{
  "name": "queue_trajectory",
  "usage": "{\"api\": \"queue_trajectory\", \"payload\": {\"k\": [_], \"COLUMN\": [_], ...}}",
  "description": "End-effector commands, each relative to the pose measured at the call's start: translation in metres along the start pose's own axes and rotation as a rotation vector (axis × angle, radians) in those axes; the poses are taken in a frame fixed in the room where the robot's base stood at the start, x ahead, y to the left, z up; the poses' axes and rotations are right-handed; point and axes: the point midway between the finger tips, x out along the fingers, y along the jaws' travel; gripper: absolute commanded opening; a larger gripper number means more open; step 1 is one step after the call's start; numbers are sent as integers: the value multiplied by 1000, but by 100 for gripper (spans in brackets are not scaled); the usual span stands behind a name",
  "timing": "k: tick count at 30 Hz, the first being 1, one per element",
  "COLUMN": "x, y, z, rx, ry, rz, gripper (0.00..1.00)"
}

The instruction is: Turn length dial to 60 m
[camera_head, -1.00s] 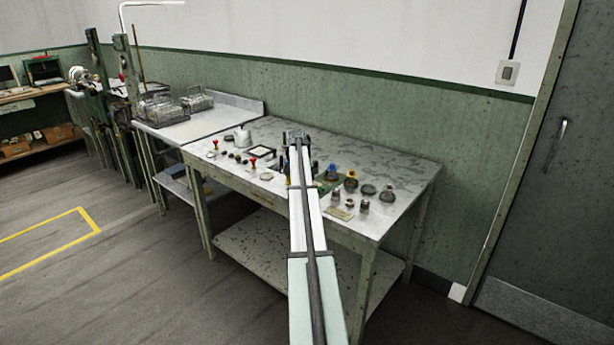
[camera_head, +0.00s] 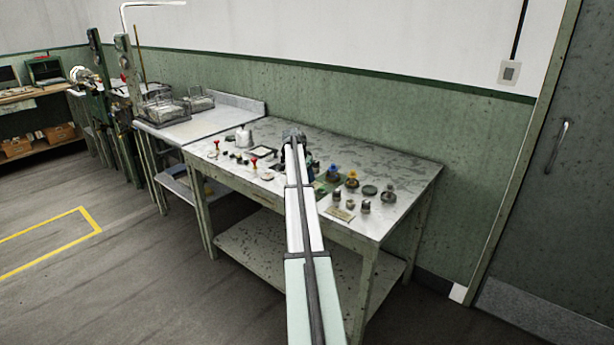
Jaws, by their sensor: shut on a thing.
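My arm reaches from the bottom of the view over the grey mottled table. My gripper (camera_head: 293,134) is at its far end, above the rear middle of the tabletop. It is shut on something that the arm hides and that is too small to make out. I cannot tell which item is the length dial, and no 60 m marking can be read. Small items, some with red tops, stand left of the arm, and small dark, blue and yellow pieces stand to its right.
The table (camera_head: 415,180) has bare room at its right rear. A white container (camera_head: 244,138) stands left of my gripper. A lower bench to the left carries wire baskets (camera_head: 166,112). A grey door (camera_head: 545,200) is at the right, and a green wall stands behind the table.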

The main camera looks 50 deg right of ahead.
Motion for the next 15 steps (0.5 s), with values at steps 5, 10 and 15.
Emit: {"api": "queue_trajectory", "payload": {"k": [5, 10, 15], "x": [0, 0, 0], "y": [0, 0, 0], "z": [1, 0, 0], "rx": [-1, -1, -1], "ry": [-2, -1, -1], "rz": [0, 0, 0], "gripper": [38, 55, 59]}}
